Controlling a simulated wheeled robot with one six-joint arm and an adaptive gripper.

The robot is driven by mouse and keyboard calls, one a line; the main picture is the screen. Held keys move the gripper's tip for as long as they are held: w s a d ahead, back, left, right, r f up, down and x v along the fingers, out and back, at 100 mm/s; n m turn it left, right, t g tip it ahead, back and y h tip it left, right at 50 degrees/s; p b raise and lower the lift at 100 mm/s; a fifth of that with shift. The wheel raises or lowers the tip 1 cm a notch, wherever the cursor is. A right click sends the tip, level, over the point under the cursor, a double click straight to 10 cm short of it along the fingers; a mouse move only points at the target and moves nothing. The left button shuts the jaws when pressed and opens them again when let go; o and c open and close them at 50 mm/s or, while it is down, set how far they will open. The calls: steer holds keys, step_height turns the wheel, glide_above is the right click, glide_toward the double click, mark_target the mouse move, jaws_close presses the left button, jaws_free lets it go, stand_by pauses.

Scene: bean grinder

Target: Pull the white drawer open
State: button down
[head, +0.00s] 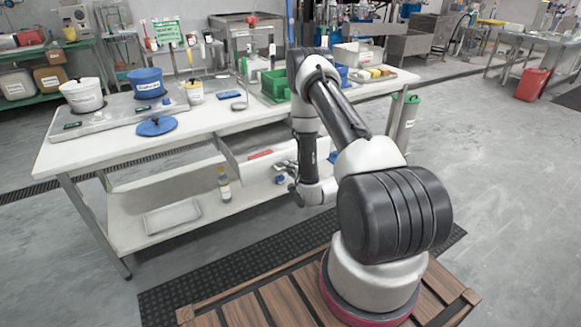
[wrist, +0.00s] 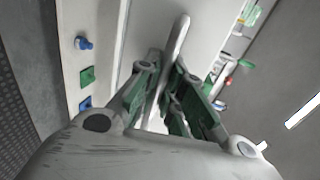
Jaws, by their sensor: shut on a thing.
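The white drawer (head: 258,172) hangs under the white worktable. It stands partly open in the head view, with a red object (head: 261,154) showing inside. My gripper (head: 284,170) is at the drawer's front, partly hidden by my own arm. In the wrist view the drawer's white front (wrist: 212,30) fills the upper middle. A pale bar handle (wrist: 179,38) runs between the two green-padded fingers of my gripper (wrist: 168,95), which are shut on it. The far end of the handle sticks out beyond the fingers.
The worktable (head: 110,150) carries a white bucket (head: 83,95), a blue bucket (head: 147,83), a blue lid (head: 157,126) and a green crate (head: 274,84). A bottle (head: 224,184) and white tray (head: 172,217) are on the lower shelf.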

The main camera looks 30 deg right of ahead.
steer(key=c, duration=1.5)
jaws_free()
steer(key=v, duration=1.2)
